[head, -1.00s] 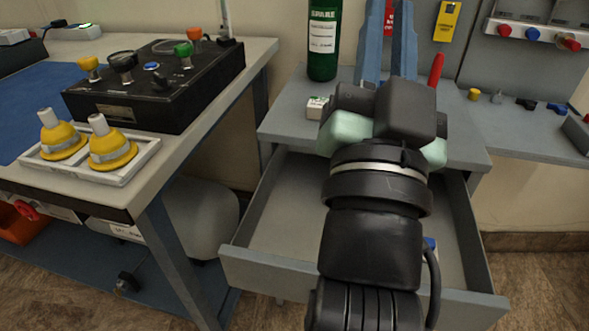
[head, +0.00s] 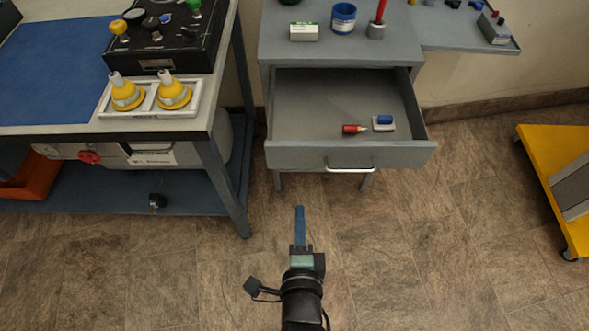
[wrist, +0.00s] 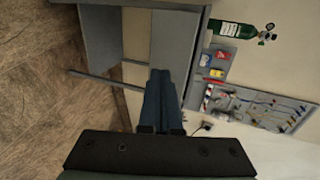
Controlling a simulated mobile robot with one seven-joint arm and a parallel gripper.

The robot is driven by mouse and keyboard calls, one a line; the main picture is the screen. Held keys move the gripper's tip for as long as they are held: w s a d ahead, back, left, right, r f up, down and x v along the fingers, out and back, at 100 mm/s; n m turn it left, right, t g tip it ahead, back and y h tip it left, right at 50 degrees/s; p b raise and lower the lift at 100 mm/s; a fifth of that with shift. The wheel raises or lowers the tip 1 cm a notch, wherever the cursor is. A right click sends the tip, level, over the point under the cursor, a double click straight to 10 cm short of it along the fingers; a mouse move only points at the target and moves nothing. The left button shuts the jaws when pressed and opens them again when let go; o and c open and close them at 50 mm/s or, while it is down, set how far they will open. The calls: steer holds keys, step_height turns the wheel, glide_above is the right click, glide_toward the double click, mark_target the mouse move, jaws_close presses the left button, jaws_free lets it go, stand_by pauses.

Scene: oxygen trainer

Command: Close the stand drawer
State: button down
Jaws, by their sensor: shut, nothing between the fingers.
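The grey stand (head: 335,40) stands against the wall, and its drawer (head: 350,155) is pulled well out. The drawer has a light bar handle (head: 350,169) on its front. Inside lie a red item (head: 354,129) and a blue and white item (head: 384,122). My gripper (head: 299,208) is shut and empty, in front of the drawer, a little left of the handle and apart from it. In the wrist view my blue fingers (wrist: 160,78) are together, with the grey stand (wrist: 100,35) beyond them, seen sideways.
The workbench (head: 215,125) is on the left, its leg near the drawer. It holds a black box (head: 170,45) and a white tray (head: 190,108) with yellow cones. A yellow cart (head: 560,165) is at the far right. The floor (head: 420,260) in front is clear.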

steer(key=b, duration=0.2)
glide_toward(299, 161)
steer(key=x, duration=0.5)
steer(key=shift+f, duration=0.2)
steer(key=shift+w, duration=0.7)
steer(key=shift+w, duration=0.1)
